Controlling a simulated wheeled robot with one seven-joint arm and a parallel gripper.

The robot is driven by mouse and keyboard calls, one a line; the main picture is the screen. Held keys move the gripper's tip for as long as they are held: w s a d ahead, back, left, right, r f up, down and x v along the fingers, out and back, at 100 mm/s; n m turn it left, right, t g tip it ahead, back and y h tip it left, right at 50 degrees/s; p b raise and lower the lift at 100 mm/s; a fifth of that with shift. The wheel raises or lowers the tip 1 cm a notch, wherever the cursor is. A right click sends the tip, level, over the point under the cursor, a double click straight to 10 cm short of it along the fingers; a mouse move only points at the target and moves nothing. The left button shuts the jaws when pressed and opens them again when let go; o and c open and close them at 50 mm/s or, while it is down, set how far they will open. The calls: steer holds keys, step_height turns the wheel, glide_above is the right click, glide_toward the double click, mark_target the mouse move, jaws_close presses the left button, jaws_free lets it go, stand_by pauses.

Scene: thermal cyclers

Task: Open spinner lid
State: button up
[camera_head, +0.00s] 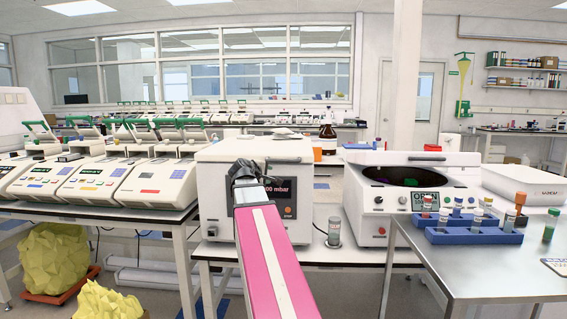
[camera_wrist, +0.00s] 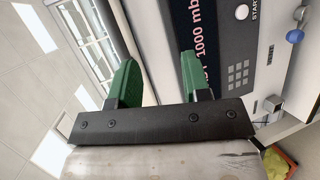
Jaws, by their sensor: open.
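A white machine with a dark round opening or window (camera_head: 405,176) in its top, which I take to be the spinner (camera_head: 366,200), stands right of centre in the head view. Its small front display (camera_head: 425,200) seems to read OPEN. I cannot tell whether a clear lid covers the dark round. My gripper (camera_head: 243,170) is left of it, in front of a white box-shaped device (camera_head: 215,205) whose display reads 1000 mbar. In the wrist view, my gripper's green fingers (camera_wrist: 158,65) are apart with nothing between them, and the device's display and keypad (camera_wrist: 238,75) are behind them.
A steel table (camera_head: 480,265) at the front right carries blue tube racks (camera_head: 468,234). A grey-capped container (camera_head: 334,232) stands between the two machines. Several thermal cyclers (camera_head: 150,185) line the left bench.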

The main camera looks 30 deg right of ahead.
steer(key=h, duration=0.1)
glide_toward(283, 161)
steer(key=shift+n, duration=0.3)
steer(key=x, duration=1)
steer(key=shift+w+d, duration=0.3)
jaws_close()
